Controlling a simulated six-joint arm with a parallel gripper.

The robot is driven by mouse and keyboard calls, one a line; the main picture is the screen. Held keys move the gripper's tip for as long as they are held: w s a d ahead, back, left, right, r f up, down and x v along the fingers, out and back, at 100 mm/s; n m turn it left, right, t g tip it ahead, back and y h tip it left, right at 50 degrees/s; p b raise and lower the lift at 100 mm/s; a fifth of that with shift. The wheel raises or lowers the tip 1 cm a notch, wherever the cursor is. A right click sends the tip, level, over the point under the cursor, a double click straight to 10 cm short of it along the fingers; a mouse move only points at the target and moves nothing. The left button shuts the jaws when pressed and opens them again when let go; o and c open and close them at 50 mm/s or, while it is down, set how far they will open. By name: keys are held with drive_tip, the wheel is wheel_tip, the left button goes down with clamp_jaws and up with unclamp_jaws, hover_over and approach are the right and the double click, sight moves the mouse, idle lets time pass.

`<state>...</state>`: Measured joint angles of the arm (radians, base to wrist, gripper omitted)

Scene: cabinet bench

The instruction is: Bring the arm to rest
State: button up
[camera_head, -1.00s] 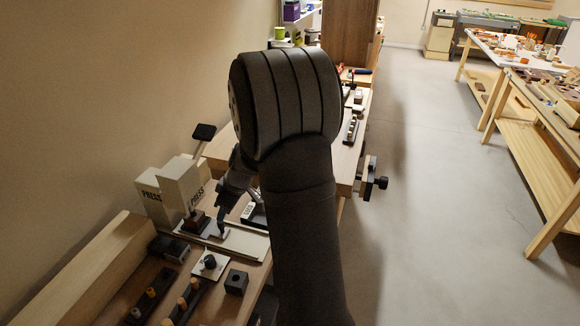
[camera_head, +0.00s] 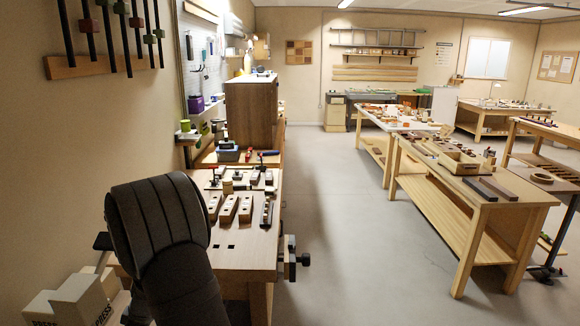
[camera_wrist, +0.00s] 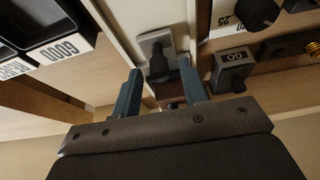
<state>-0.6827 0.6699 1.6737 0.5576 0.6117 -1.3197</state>
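My gripper (camera_wrist: 163,84) shows in the wrist view with its two blue-grey fingers spread apart. Between and beyond the fingertips lie a grey plate with a dark knob (camera_wrist: 158,62) and a small brown block; I see nothing clamped. In the head view my dark arm rises at the lower left and the gripper is hidden.
Dark labelled trays (camera_wrist: 55,22) lie left of the fingers, a small black block (camera_wrist: 232,70) right. The wooden bench (camera_head: 240,250) carries several slotted blocks and a brown cabinet (camera_head: 252,112). Open floor (camera_head: 340,240) lies right of it, before other tables.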

drive_tip(key=v, duration=0.7)
drive_tip(key=x, duration=0.7)
drive_tip(key=shift+d+h, duration=1.2)
drive_tip(key=shift+d, duration=0.5)
drive_tip(key=d+h, duration=0.1)
drive_tip(key=d, duration=0.2)
drive_tip(key=d+h, duration=0.1)
drive_tip(key=d, duration=0.3)
drive_tip(key=shift+d, duration=0.8)
